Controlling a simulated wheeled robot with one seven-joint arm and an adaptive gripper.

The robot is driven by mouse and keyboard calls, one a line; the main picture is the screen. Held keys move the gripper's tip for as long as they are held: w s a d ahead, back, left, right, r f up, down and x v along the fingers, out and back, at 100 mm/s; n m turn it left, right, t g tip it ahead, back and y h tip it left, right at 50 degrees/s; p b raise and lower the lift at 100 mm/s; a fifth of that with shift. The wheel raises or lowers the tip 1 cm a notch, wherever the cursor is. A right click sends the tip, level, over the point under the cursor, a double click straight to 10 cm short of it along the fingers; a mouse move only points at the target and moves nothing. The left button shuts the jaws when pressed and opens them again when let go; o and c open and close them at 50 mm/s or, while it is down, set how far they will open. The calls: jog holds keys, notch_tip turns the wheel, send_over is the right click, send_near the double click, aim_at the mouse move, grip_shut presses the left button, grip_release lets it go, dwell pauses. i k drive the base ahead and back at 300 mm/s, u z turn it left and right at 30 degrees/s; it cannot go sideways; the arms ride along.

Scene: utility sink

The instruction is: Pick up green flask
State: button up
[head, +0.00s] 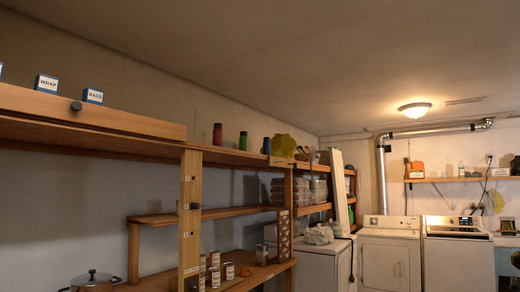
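The green flask (243,141) stands upright on the long top wooden shelf, small and far off, near the middle of the head view. A red flask (217,135) stands to its left and a dark blue flask (266,146) to its right, with gaps between them. The shelf edge may hide the green flask's very bottom. I cannot make out my gripper anywhere in this view, and nothing is seen touching the green flask.
The wooden top shelf (130,140) runs along the left wall, with boxes (46,83) at its left end. Cans (228,271) and a pot (93,281) sit lower. White machines (390,252) stand at the back. A yellow-green item (284,146) is right of the flasks.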

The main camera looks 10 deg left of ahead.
aim_at(244, 139)
jog(key=u, duration=0.3)
jog(key=i, duration=1.7)
jog(key=u, duration=0.45)
